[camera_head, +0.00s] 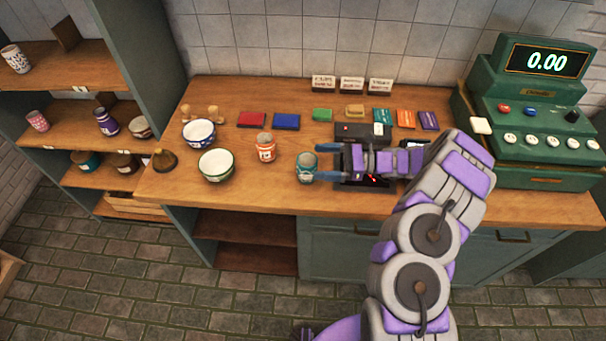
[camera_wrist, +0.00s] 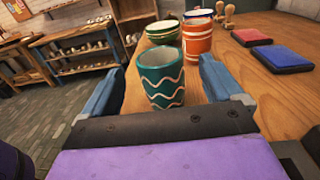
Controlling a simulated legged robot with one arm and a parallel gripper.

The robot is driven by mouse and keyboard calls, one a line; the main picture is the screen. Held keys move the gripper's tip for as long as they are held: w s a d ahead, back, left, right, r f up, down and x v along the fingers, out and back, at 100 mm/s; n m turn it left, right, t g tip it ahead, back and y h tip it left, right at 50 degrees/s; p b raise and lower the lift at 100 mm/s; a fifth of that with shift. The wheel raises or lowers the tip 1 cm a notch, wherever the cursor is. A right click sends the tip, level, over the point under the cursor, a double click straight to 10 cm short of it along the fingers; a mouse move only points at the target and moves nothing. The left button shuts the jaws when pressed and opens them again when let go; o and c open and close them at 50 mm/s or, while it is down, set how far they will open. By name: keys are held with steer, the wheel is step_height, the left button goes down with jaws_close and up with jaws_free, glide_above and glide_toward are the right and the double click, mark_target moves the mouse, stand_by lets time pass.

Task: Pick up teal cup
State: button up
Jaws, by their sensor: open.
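The teal cup (camera_head: 307,168) stands upright on the wooden counter, left of my gripper (camera_head: 328,162). In the wrist view the teal cup (camera_wrist: 162,79) has pale wavy lines and sits ahead of the gripper (camera_wrist: 160,90), between the two blue fingers. The fingers are apart, with visible space on each side of the cup. The fingers reach the cup's right side in the head view; I cannot tell whether either one touches it.
An orange cup (camera_head: 265,148) and a green-rimmed bowl (camera_head: 216,165) stand left of the teal cup, with a blue-patterned bowl (camera_head: 199,133) behind. Colored pads, including a red one (camera_head: 251,120), lie toward the back. A green cash register (camera_head: 535,125) stands at right.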

mark_target(300, 162)
steer(key=shift+w+a+f, duration=0.1)
steer(key=shift+a+f, duration=0.2)
steer(key=shift+a, duration=0.2)
steer(key=shift+a+b, duration=1.2)
steer(key=shift+a, duration=2.15)
steer(key=shift+d, duration=0.65)
steer(key=c, duration=0.4)
steer(key=shift+c, duration=1)
steer(key=shift+a, duration=0.4)
steer(key=c, duration=0.6)
steer(key=shift+d, duration=0.1)
